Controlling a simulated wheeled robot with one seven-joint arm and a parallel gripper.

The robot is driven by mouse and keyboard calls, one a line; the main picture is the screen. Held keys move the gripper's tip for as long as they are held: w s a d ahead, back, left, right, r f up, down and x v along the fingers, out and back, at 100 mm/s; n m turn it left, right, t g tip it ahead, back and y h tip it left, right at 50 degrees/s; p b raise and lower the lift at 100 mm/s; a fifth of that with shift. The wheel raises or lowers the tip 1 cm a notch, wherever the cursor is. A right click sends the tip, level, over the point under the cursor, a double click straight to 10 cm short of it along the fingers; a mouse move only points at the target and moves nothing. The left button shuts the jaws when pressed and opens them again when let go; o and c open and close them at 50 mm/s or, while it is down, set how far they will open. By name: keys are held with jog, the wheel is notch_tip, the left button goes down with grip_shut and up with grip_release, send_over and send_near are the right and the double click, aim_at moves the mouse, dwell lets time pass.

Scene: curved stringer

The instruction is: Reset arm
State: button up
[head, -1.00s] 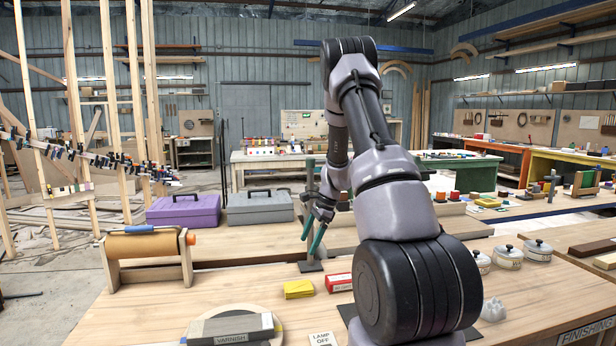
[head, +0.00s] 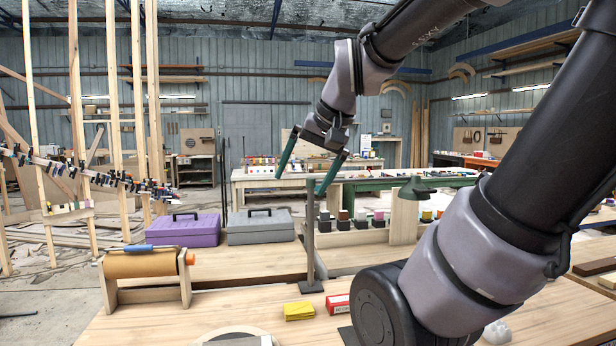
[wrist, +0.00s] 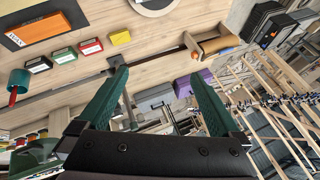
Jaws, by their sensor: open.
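My gripper (head: 304,176) is open, with its two green fingers spread apart and nothing between them. In the head view it hangs in the air above the back of the workbench (head: 240,300), to the right of the grey toolbox (head: 260,228). In the wrist view the open green fingers (wrist: 160,92) frame part of the bench and the floor beyond. My arm comes in from the right and hides the right part of the bench.
A purple toolbox (head: 183,230), a roller on a wooden stand (head: 145,265), a yellow block (head: 298,311) and a red box (head: 339,304) are on the bench. Wooden posts with clamps (head: 80,170) stand at left.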

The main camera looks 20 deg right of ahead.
jog(key=shift+s+a+r+n+t, duration=0.1)
jog(key=shift+s+n+t, duration=0.35)
jog(key=shift+s, duration=0.8)
dwell(0.4)
